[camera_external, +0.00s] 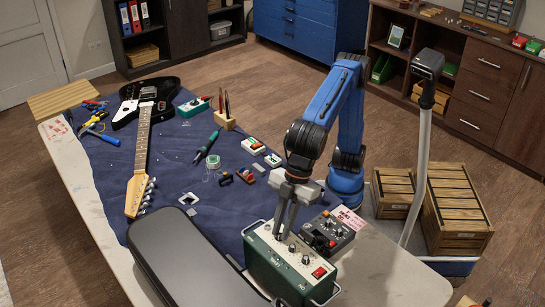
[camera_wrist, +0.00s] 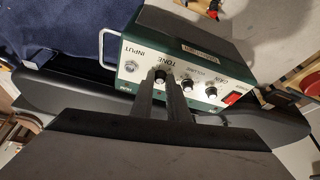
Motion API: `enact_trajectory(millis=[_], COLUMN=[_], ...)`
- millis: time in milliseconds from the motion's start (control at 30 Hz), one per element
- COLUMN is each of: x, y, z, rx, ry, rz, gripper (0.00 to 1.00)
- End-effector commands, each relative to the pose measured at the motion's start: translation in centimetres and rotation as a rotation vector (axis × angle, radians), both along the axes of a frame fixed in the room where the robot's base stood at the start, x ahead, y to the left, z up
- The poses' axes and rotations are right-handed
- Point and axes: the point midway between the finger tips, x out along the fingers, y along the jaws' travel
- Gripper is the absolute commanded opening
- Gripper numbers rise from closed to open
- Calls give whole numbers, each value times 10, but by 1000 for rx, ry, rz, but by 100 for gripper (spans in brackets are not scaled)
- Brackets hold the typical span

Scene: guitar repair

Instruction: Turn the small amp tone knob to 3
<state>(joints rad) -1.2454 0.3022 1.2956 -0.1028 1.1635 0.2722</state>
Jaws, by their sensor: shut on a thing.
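The small amp (camera_external: 257,264) is a green box with a pale control panel, standing at the near end of the table. In the wrist view the panel (camera_wrist: 133,52) carries the labels INPUT, TONE, VOLUME and GAIN. The tone knob (camera_wrist: 161,75) is black with a light face and sits between the input jack and the volume knob (camera_wrist: 187,84). My gripper (camera_external: 280,236) points down onto the panel. In the wrist view its two fingertips (camera_wrist: 162,86) are closed around the sides of the tone knob. The knob's pointer and scale numbers are too small to read.
A red switch (camera_wrist: 232,97) and the gain knob (camera_wrist: 210,88) sit right of the volume knob. A dark pedal-like box (camera_external: 328,232) stands close beside the amp. A black case (camera_external: 185,255) lies on its left. A guitar (camera_external: 142,140) and tools lie farther back.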

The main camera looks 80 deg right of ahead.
Motion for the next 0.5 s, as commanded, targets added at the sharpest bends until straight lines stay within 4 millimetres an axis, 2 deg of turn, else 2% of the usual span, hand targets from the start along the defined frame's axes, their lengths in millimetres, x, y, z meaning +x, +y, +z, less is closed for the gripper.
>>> enact_trajectory(millis=[500], x=[6], y=[-2], z=[0], rx=[0], ry=[0], rz=[422], gripper=[0])
